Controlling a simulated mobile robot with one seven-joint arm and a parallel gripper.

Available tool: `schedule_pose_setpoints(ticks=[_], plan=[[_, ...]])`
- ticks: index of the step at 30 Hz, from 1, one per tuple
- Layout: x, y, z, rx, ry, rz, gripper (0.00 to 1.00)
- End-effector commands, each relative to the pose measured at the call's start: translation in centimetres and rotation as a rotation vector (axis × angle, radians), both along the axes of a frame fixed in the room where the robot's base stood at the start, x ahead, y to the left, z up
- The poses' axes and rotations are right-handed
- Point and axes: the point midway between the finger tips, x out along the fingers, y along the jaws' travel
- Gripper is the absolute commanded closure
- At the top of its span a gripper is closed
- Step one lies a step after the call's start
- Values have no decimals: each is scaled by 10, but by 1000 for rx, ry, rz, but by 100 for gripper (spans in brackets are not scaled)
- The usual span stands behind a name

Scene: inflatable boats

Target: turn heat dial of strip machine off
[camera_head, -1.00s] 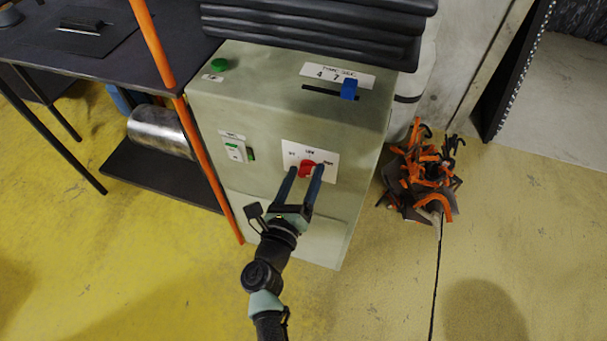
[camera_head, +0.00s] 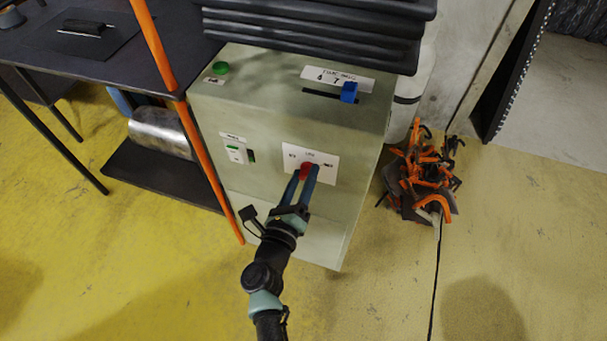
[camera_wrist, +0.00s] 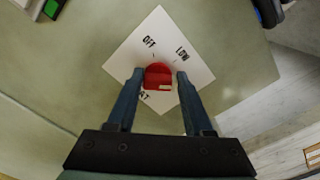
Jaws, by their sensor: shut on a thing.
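The strip machine (camera_head: 300,120) is a grey-green cabinet. Its red heat dial (camera_head: 306,169) sits on a white label plate (camera_head: 325,162) on the front face. In the wrist view the red dial (camera_wrist: 158,74) lies between my fingers, with a pale mark on its lower edge. The plate (camera_wrist: 152,35) reads OFF and LOW above the dial; a third label below is partly hidden. My gripper (camera_head: 306,171) reaches the dial from the front and is shut on it. The fingers cover part of the plate.
The machine also has a green button (camera_head: 221,68), a small green and white switch (camera_head: 236,154) and a blue slider (camera_head: 349,92). A dark table (camera_head: 100,60) with an orange post (camera_head: 155,45) stands left. Orange and black clamps (camera_head: 420,178) are heaped right. The yellow floor in front is clear.

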Motion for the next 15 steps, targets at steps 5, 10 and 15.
schedule_pose_setpoints(ticks=[5,10,15], plan=[[0,1,1,-156,52,-1,100],[0,1,1,-313,102,-2,100],[1,2,0,-467,153,-1,100]])
